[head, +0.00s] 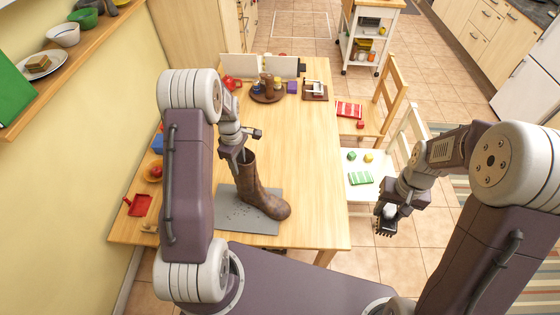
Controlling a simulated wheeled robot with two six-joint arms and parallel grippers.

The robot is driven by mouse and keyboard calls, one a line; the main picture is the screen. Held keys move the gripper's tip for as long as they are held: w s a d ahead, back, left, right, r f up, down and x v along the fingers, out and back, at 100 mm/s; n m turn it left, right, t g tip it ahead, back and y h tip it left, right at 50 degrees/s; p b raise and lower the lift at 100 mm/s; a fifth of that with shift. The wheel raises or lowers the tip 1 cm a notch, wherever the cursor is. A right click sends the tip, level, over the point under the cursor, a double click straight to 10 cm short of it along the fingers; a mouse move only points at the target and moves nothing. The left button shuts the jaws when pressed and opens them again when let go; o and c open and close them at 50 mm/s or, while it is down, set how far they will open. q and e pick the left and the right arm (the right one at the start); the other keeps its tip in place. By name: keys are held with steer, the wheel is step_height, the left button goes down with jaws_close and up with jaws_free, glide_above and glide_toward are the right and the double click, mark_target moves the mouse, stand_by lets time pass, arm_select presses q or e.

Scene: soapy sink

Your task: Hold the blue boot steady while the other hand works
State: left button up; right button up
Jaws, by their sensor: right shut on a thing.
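A brown boot (249,191) stands upright on a grey mat (258,224) on the wooden table, its toe to the lower right. No blue boot is in view. My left gripper (238,155) is at the top of the boot shaft, with its fingers at the rim; whether they are closed on it is too small to tell. My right gripper (390,208) is shut on a dark brush (386,227) with bristles pointing down. It holds the brush beyond the table's right edge, apart from the boot.
A red dustpan-like tray (140,205) and a bowl (153,172) are at the table's left. A round dark tray (267,97) with several items stands at the far end. A white chair (372,188) is at the right. The table's middle is clear.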

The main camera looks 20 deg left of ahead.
arm_select(q)
steer(key=shift+f+p, duration=0.55)
steer(key=shift+f, duration=2.05)
jaws_close()
steer(key=shift+d, duration=0.1)
steer(key=shift+s, duration=0.2)
steer(key=c, duration=0.8)
jaws_free()
jaws_close()
steer(key=shift+w, duration=0.1)
